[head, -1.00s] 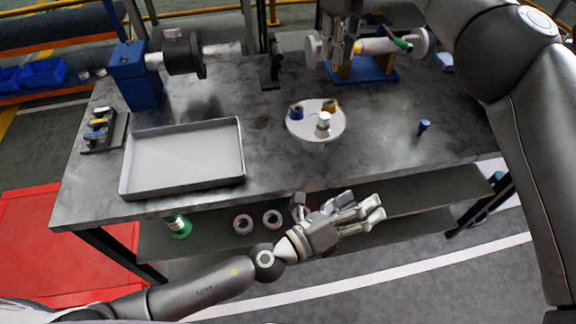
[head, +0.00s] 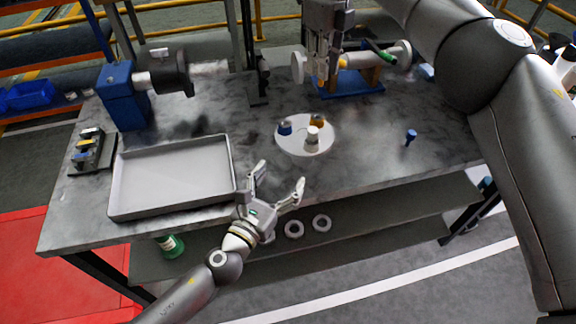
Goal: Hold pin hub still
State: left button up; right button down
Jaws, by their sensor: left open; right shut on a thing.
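The pin hub appears to be the pale shaft piece with round discs (head: 405,53) lying in a blue stand (head: 352,91) with yellow supports at the back of the bench. My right gripper (head: 322,82) reaches down from above, shut on this piece beside its left disc; the gripper hides the contact itself. A green handle sticks out near the right disc. My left gripper (head: 279,186) is open and empty, fingers spread upward, at the bench's front edge between the grey tray and the round white plate.
The grey tray (head: 119,205) lies front left. The white plate (head: 291,148) carries small blue, yellow and white parts. A small blue pin (head: 410,137) stands on clear bench at right. A blue block (head: 122,103) with a dark disc stands back left. Rings (head: 322,223) lie on the lower shelf.

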aim_at(302, 148)
pick_arm(q)
jog(key=x, duration=1.1)
jog(key=shift+w+d, duration=0.2)
jog(key=shift+c, duration=0.3)
jog(key=shift+c, duration=0.9)
grip_shut()
dwell(0.7)
